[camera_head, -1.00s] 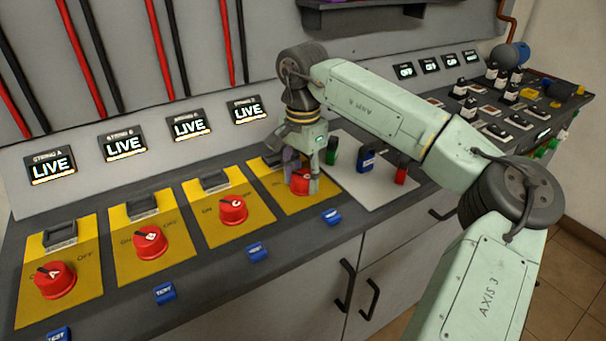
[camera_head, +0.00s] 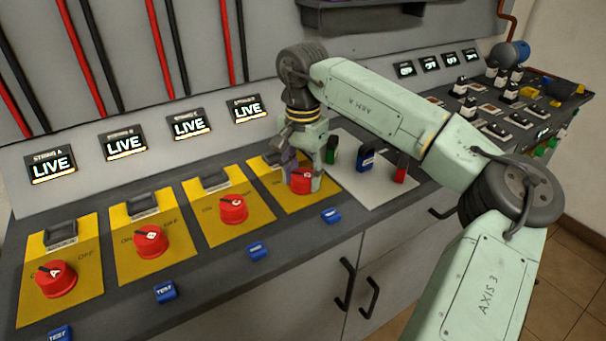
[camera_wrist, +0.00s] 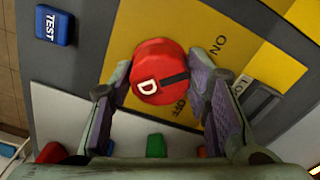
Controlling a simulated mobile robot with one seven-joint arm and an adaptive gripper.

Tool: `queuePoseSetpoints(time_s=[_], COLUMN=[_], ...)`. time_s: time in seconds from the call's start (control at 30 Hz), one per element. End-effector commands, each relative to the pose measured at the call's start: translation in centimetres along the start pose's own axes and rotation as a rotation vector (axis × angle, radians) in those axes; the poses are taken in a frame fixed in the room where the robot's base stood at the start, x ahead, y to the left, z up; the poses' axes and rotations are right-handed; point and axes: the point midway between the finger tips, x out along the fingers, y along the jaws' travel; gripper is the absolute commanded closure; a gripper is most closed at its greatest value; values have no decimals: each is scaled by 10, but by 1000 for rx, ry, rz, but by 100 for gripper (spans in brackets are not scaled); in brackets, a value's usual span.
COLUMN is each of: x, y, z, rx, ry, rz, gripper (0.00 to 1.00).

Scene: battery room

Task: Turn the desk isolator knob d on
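Knob D (camera_wrist: 158,72) is a round red knob with a white D and a dark pointer bar, on a yellow plate (camera_wrist: 268,62). The head view shows the knob (camera_head: 301,183) at the right end of the knob row, partly behind the fingers. My gripper (camera_head: 303,172) reaches down over it. In the wrist view its fingers (camera_wrist: 160,78) stand on both sides and appear to press on the knob's sides. The display above D (camera_head: 247,109) reads LIVE.
Similar red knobs A (camera_head: 55,279), B (camera_head: 151,241) and C (camera_head: 233,208) stand to the left. Blue TEST buttons line the desk's front; one (camera_wrist: 55,25) is near D. A pale panel (camera_head: 375,191) with green, blue and red parts lies just right of D.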

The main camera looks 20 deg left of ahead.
Motion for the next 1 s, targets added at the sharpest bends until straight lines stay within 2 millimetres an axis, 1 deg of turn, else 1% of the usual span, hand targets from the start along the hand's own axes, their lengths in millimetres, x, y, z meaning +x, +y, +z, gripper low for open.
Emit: queuePoseSetpoints(time_s=[0.03,0.27,0.53,0.63,0.77,1.0], x=[0,0,0,-5,-24,-76], y=[0,0,0,0,0,0], z=[0,0,0,0,0,0], rx=[0,1,1,2,1,2], ry=[0,-1,-1,0,2,1], rz=[0,1,2,2,1,1], gripper=[52,37,37,37,37,37])
